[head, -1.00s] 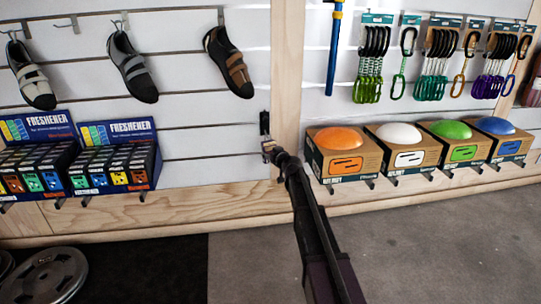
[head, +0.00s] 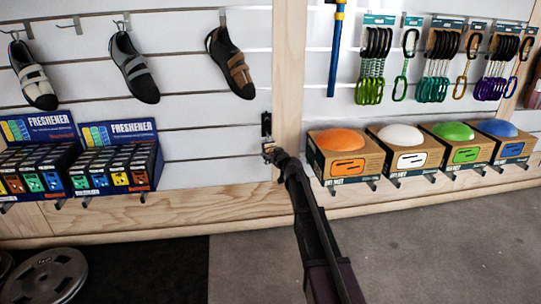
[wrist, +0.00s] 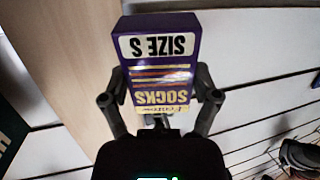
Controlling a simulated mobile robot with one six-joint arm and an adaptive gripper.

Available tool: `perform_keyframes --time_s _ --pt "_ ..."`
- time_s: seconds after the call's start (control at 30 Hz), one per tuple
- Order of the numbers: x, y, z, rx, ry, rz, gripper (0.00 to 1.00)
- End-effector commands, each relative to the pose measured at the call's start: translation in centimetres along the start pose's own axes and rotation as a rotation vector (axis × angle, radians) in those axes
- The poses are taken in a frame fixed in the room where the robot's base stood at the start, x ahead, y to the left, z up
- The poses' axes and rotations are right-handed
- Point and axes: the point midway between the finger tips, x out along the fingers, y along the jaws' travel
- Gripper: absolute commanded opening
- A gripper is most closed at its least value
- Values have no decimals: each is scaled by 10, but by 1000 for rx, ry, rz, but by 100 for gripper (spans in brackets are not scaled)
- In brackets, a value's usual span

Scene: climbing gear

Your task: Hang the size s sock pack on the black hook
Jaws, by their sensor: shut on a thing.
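The purple sock pack (wrist: 160,65) shows in the wrist view with its "SIZE S" and "SOCKS" print upside down. My gripper (wrist: 160,97) is shut on it, with one finger on each side. In the head view my gripper (head: 272,153) is at the wall, just left of the wooden post, with only a small bit of the pack (head: 268,147) showing. A black fitting (head: 266,124), which looks like the black hook, is on the slatted wall just above the pack. Whether the pack touches it cannot be told. The hook cannot be made out in the wrist view.
Freshener boxes (head: 117,165) stand at the left, below hanging shoes (head: 230,64). Helmet boxes (head: 345,158) stand right of the wooden post (head: 288,70), below hanging carabiners (head: 375,60). Weight plates (head: 45,277) lie on the floor at lower left.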

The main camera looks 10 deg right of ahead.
Motion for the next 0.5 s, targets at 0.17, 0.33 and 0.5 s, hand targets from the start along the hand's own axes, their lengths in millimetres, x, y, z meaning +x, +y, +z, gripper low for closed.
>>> perform_keyframes --time_s 0.17,0.33,0.5 --pt "0 0 0 0 0 0 30" --pt "0 0 0 0 0 0 30" --pt "0 0 0 0 0 0 100"
